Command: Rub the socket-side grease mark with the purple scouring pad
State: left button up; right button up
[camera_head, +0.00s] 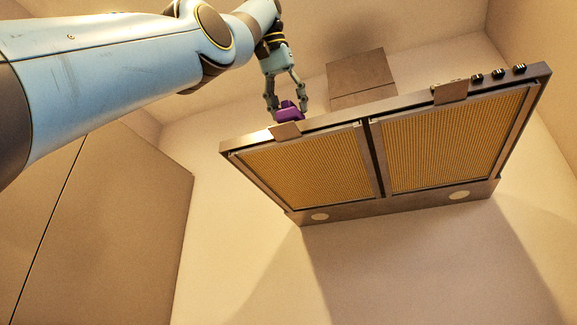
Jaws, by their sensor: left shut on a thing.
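My left gripper (286,101) reaches in from the upper left and is shut on the purple scouring pad (291,112). The pad is at the top left edge of the cooker hood (374,152), just above a brown tab (285,131) there. I cannot tell whether the pad touches the hood. I cannot make out a grease mark or a socket. My right gripper is not in view.
The hood has two yellowish mesh filters (302,168) and (452,140). A second brown tab (450,92) and several dark knobs (498,74) are on its top edge. A brown box-shaped duct (362,78) rises behind it. A tall brown panel (120,225) stands at left.

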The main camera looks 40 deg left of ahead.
pick_arm(q)
jog(key=shift+s+a, duration=0.1)
jog(key=shift+w+f+b, duration=0.2)
jog(key=shift+f+b, duration=0.1)
jog(key=shift+f, duration=0.05)
jog(key=shift+w+f+b, duration=0.2)
jog(key=shift+f+b, duration=0.2)
jog(key=shift+f, duration=0.15)
dwell(0.3)
